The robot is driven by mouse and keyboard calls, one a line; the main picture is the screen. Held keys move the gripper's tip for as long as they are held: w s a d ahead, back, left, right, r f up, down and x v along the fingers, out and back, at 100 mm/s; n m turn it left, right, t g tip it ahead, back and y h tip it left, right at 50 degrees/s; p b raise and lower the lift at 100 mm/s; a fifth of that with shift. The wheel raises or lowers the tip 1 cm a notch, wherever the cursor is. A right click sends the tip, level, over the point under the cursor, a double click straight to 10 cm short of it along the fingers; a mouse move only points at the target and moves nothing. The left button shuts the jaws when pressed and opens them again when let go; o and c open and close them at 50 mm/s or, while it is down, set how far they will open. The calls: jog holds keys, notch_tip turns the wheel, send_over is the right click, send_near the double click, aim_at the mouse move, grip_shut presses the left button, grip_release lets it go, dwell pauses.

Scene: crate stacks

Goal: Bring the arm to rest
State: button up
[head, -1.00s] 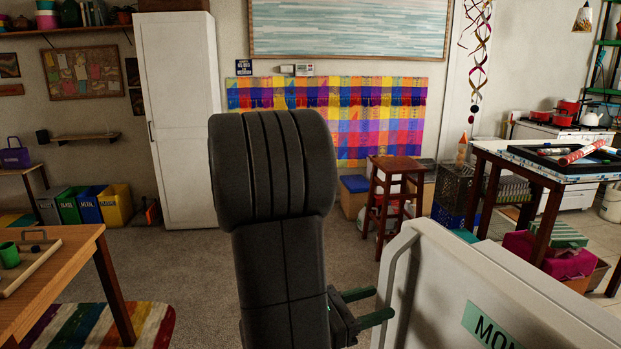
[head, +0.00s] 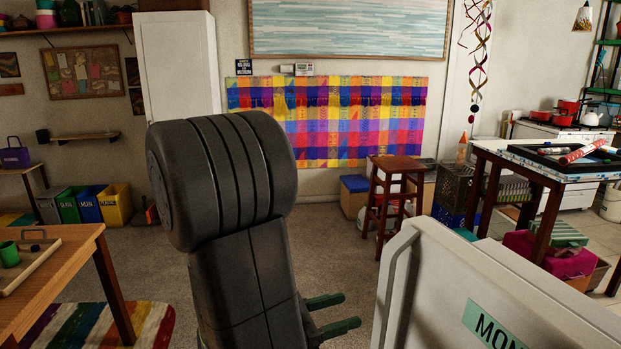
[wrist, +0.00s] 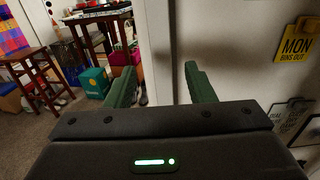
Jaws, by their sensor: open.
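My gripper (head: 334,314) shows low in the middle of the head view, its two green fingers pointing right and spread apart. My dark arm stands upright in front of it and hides part of the room. In the wrist view my gripper (wrist: 160,86) is open, with nothing between the fingers. The fingers point toward the edge of a pale cabinet (wrist: 236,30). In the head view this cabinet (head: 430,290) stands just right of the fingers, with a gap between them. It bears a green label (head: 490,327) reading "MON".
A wooden table (head: 75,262) with a tray stands at the left. A red-brown stool (head: 398,165) and a paint table (head: 550,165) stand at the back right. A tall white cupboard (head: 180,65) is behind my arm. Carpet between them is clear.

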aim_at(381, 301)
jog(key=shift+p+x, duration=0.3)
jog(key=shift+x, duration=4.6)
jog(key=shift+w+d, duration=0.1)
jog(key=shift+d, duration=0.15)
jog(key=shift+w+d+f, duration=0.1)
jog(key=shift+w+d, duration=0.05)
jog(key=shift+d, duration=0.15)
jog(key=shift+a, duration=0.1)
